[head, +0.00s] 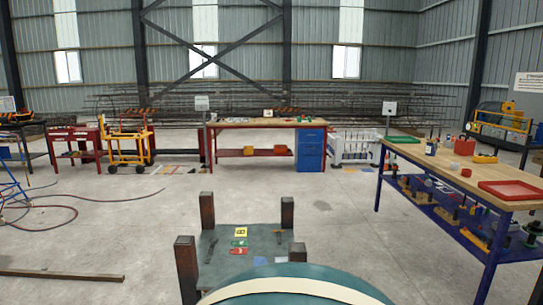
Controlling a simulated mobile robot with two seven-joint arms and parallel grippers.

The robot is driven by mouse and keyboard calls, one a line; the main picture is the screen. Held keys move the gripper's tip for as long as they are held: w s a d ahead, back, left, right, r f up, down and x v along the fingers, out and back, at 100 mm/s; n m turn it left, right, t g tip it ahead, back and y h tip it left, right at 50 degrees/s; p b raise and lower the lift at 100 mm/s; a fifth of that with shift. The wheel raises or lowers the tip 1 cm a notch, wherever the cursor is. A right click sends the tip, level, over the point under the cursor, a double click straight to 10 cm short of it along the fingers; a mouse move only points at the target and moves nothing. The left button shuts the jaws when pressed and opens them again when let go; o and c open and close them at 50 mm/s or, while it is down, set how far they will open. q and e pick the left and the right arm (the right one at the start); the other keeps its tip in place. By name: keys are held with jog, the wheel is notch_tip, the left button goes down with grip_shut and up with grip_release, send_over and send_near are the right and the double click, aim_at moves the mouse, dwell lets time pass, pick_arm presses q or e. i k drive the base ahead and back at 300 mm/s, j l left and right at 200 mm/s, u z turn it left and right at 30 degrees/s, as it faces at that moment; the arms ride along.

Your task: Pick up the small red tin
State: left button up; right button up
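A small red item (466,172), perhaps the small red tin, sits on the wooden top of the blue-legged workbench (440,160) on the right. It is too small for me to be sure what it is. A larger red container (465,146) stands behind it on the same bench top. Neither of my grippers is in view.
The right bench also holds a red tray (510,189), a green tray (403,139) and a dark bottle (431,146). A low platform with dark posts (240,250) stands close in front. Red hoses (40,215) lie on the left floor. Open concrete floor (345,225) lies before the right bench.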

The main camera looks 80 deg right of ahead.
aim_at(466, 172)
jog(key=z, duration=3.85)
jog(key=u, duration=0.2)
jog(key=i, duration=4.7)
